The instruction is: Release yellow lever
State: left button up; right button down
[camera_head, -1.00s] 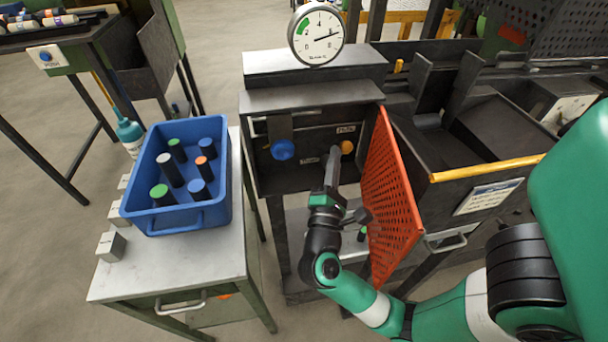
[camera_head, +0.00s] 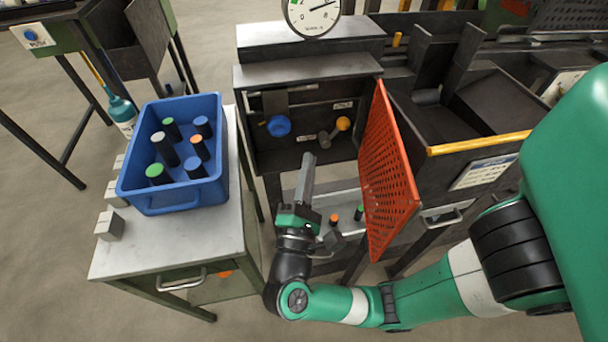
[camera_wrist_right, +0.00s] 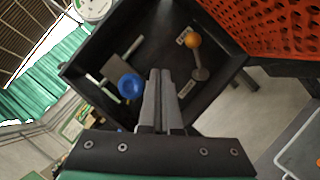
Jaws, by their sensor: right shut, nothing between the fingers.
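The yellow lever (camera_head: 343,124) is a short grey arm with a yellow-orange knob on the dark panel of the furnace box. Its knob points up and right from the pivot. In the right wrist view the yellow lever (camera_wrist_right: 193,40) stands clear of the fingers, up and to the right. My right gripper (camera_head: 309,158) is shut and empty, below and left of the lever and apart from it. In the right wrist view its fingers (camera_wrist_right: 160,75) lie together near the blue knob (camera_wrist_right: 131,86). My left gripper is not in view.
A red perforated door (camera_head: 388,180) stands open right of the panel. The blue knob (camera_head: 279,126) is left of the lever. A pressure gauge (camera_head: 313,14) sits above. A blue bin (camera_head: 172,202) of several cylinders rests on the left cabinet (camera_head: 190,240).

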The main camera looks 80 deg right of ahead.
jog(key=shift+a, duration=1.45)
